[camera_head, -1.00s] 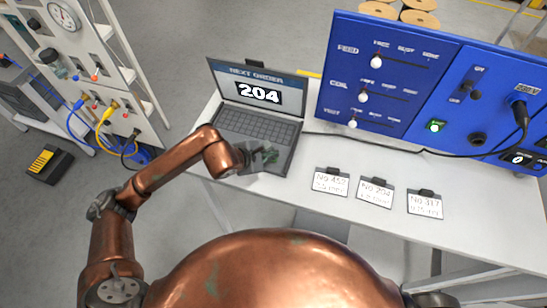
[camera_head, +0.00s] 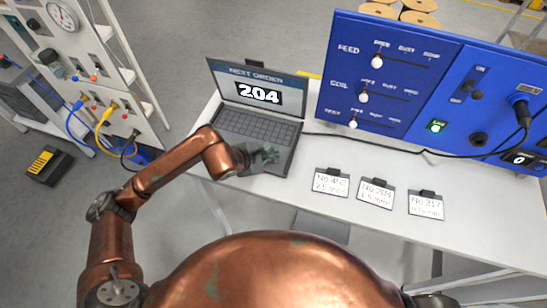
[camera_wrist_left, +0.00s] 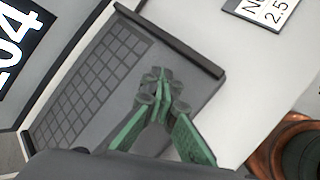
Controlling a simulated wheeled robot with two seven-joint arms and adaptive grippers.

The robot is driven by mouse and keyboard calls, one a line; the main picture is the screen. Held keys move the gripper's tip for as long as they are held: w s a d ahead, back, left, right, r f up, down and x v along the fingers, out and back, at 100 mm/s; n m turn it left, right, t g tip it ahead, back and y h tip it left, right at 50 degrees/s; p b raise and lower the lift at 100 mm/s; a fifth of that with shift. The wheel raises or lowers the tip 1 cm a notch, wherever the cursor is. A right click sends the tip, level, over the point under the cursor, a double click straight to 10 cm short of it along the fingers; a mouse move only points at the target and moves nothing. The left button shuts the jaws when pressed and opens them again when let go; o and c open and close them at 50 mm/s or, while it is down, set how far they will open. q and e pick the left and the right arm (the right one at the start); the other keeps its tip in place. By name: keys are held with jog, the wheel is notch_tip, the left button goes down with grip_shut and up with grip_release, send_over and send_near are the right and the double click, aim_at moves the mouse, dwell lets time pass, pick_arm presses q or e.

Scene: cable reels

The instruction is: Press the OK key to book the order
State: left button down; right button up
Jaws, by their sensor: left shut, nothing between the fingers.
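A grey laptop (camera_head: 228,118) stands open on the white table, and its screen (camera_head: 262,92) reads "NEXT ORDER 204". My left gripper (camera_head: 270,156) is over the right front part of the laptop's base. In the left wrist view its green fingers (camera_wrist_left: 160,80) are shut and empty, above the plain palm-rest area beside the keyboard (camera_wrist_left: 88,85). I cannot make out a key marked OK; part of the keyboard edge near the gripper is hidden. I cannot tell whether the fingertips touch the laptop. My right gripper is not in view.
Three order cards (camera_head: 332,182) lie on the white table (camera_head: 290,195) right of the laptop. A blue panel (camera_head: 390,80) with sliders, a green-lit switch and a black cable stands behind them. A grey rack (camera_head: 90,60) with gauge and cables stands at left.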

pick_arm(q)
jog(key=shift+f, duration=0.25)
jog(key=shift+r, duration=0.15)
dwell(0.4)
jog(key=shift+r, duration=0.75)
jog(key=shift+r+p, duration=0.9)
jog(key=shift+r, duration=1.55)
